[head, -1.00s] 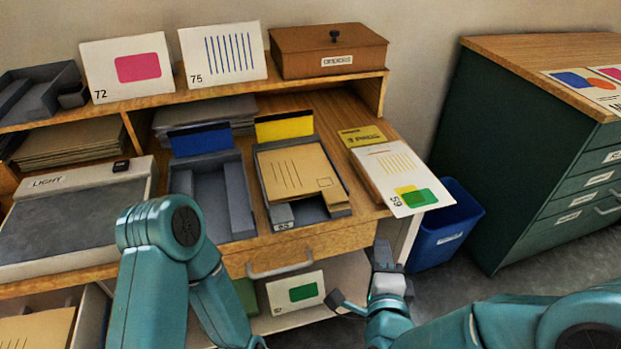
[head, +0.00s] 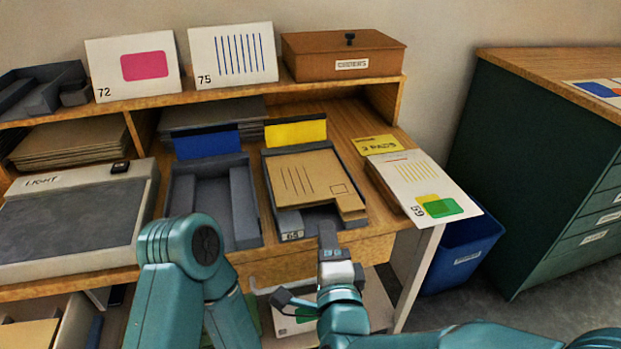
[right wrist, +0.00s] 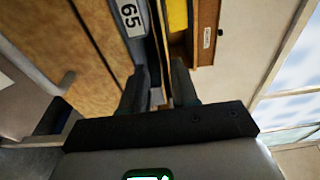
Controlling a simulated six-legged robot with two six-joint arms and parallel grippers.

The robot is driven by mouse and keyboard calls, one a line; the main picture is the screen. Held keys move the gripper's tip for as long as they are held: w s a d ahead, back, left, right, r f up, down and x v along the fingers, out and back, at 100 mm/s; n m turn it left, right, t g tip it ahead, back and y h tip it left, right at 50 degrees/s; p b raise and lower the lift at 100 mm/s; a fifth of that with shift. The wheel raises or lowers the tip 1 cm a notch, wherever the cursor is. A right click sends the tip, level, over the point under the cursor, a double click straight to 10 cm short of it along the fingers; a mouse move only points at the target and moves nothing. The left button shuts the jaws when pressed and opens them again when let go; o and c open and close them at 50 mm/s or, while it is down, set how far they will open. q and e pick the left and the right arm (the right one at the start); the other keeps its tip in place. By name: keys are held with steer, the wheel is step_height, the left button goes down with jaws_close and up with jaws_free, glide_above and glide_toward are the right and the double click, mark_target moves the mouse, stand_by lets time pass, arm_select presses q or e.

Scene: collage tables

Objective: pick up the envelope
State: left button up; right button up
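The brown envelope (head: 303,176), with dark lines and a small square on its face, lies in a grey tray (head: 270,199) with a yellow divider. Its lower right corner juts over the tray's front opening. My right gripper (head: 328,236) is at the tray's front, just below that corner, seen edge-on. The right wrist view shows its two fingers (right wrist: 158,88) apart, pointing at the tray front beside the label 65 (right wrist: 130,15). I cannot tell if the envelope's edge lies between them. My left gripper is hidden; only the left arm shows.
An empty grey tray (head: 211,185) with a blue divider stands to the left. Card 59 (head: 425,190) lies on a stack at right, overhanging the desk edge. A blue bin (head: 462,255) and green cabinet (head: 535,190) stand further right. A shelf (head: 300,100) runs behind.

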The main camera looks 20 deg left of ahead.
mark_target(319, 218)
steer(key=x, duration=0.8)
steer(key=shift+w+a, duration=0.25)
steer(key=shift+w, duration=0.05)
steer(key=shift+r, duration=0.1)
jaws_close()
